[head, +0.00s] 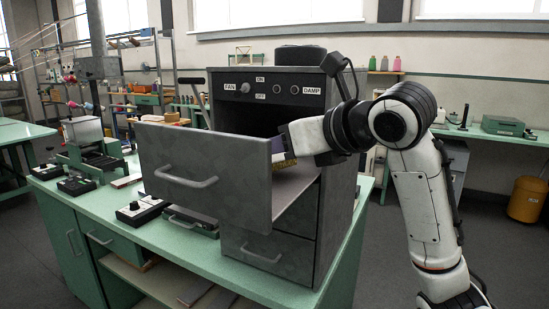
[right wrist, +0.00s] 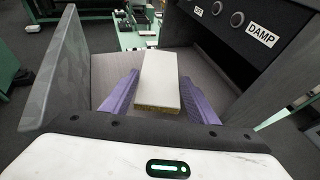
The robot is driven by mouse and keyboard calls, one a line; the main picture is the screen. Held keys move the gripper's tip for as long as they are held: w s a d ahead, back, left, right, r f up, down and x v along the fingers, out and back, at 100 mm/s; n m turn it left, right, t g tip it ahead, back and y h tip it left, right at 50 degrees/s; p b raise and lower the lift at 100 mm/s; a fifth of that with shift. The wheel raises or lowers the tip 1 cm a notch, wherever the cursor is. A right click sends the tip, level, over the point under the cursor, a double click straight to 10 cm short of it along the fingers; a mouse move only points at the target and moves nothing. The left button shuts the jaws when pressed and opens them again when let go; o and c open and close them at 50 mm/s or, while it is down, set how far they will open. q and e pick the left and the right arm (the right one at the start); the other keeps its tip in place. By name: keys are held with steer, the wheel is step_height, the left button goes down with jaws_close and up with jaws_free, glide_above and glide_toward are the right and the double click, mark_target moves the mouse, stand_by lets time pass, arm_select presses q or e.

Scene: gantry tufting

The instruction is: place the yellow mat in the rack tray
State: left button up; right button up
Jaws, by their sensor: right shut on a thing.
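The yellow mat (right wrist: 159,78) is a slab with a pale top and a speckled yellow edge. My right gripper (right wrist: 160,97) is shut on it, with purple fingers along its two sides. In the head view only a yellow strip of the mat (head: 285,163) shows under my right gripper (head: 278,148). The rack tray is the pulled-out grey drawer (head: 207,172) of the grey cabinet; its floor (head: 298,183) is partly hidden by the front panel. The mat is over the tray floor; I cannot tell whether it touches it. My left gripper is not in view.
The cabinet (head: 333,215) stands on a green bench (head: 115,209), its control panel labelled FAN and DAMP. The tray's tall front panel (right wrist: 58,80) and the cabinet opening flank my right gripper. Small control boxes (head: 142,209) lie on the bench at left.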

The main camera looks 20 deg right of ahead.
mark_target(284, 164)
steer(key=shift+w+a+f, duration=0.1)
steer(key=shift+w, duration=0.2)
steer(key=shift+f, duration=1.7)
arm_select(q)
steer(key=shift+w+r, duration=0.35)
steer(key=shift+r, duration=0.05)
arm_select(e)
steer(key=shift+f, duration=0.1)
steer(key=o, duration=1)
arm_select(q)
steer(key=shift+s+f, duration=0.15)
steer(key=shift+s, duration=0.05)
arm_select(e)
steer(key=shift+o, duration=0.2)
